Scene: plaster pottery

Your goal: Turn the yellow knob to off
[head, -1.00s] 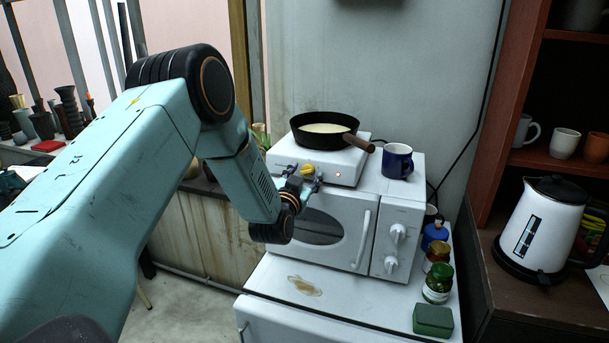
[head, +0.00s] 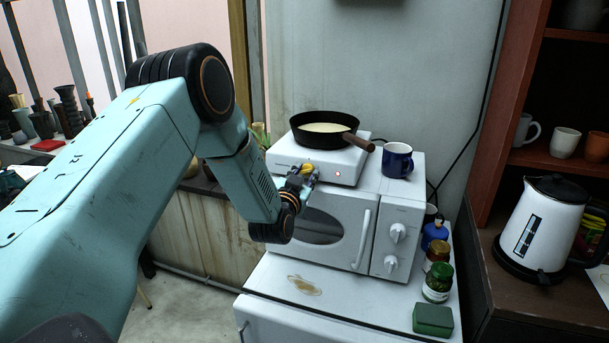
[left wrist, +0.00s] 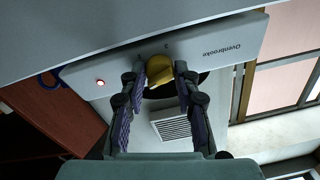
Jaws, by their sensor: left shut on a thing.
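The yellow knob (head: 307,169) is on the front of a white hot plate (head: 318,164). My left gripper (head: 303,175) is at the knob. In the left wrist view the yellow knob (left wrist: 159,71) sits between the two fingers of my left gripper (left wrist: 160,75), which are shut on it. A small red light (head: 339,175) glows on the hot plate's front, and it also shows in the left wrist view (left wrist: 100,82). The knob's pointer is too small to read. My right gripper is not in view.
A black pan (head: 325,130) with pale contents stands on the hot plate. A blue mug (head: 397,160) is beside it on the white microwave (head: 401,216). Several jars and a green box (head: 433,319) stand at the right. A white kettle (head: 540,228) is on the counter.

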